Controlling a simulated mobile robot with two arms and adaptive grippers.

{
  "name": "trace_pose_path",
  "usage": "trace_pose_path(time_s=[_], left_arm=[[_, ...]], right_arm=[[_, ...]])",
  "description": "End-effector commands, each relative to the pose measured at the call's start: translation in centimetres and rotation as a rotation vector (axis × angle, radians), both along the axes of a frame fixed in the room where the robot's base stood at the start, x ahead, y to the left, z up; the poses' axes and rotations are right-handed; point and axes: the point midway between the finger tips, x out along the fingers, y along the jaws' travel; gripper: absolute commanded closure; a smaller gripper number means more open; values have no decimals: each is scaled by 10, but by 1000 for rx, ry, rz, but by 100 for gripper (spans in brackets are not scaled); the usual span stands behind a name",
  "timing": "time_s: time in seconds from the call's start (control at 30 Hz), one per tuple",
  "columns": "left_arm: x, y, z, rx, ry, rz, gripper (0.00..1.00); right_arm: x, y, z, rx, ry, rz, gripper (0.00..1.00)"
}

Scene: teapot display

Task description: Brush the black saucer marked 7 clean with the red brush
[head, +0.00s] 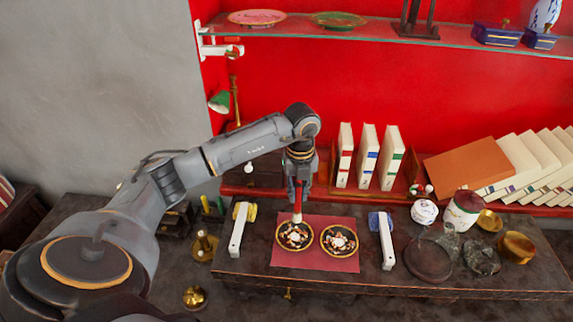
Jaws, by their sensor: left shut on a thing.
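Two round black saucers with gold rims lie side by side on a red mat (318,264), the left saucer (280,243) and the right saucer (325,249). Both show pale, patchy marks or bits in the middle; no number can be read. My left gripper (299,180) points down above the left saucer, shut on the red brush (298,196). The brush stands about upright, its pale tip at the back part of the left saucer. Whether the tip touches cannot be told. My right gripper is not in view.
White bars with a yellow block (238,230) and a blue block (386,240) flank the mat. Upright books (367,158) stand behind. A glass shelf (380,38) hangs above.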

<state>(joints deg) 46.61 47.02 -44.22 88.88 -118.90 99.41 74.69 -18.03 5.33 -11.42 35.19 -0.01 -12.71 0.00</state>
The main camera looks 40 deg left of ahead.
Motion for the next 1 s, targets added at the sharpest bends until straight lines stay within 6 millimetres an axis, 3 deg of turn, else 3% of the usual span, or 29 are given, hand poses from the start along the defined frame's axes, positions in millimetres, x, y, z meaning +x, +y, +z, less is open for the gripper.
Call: trace_pose_path(time_s=[0.13, 0.4, 0.63, 1.0], left_arm=[[-4, -8, -2, -7, -2, -7, 100], [-4, -8, -22, -8, 1, -7, 100], [-4, -8, -44, -7, 0, -6, 100], [-3, -8, -62, -7, 0, -6, 100]], right_arm=[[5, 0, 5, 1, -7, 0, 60], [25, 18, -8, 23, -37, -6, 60], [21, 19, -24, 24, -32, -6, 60], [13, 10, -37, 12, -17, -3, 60]])
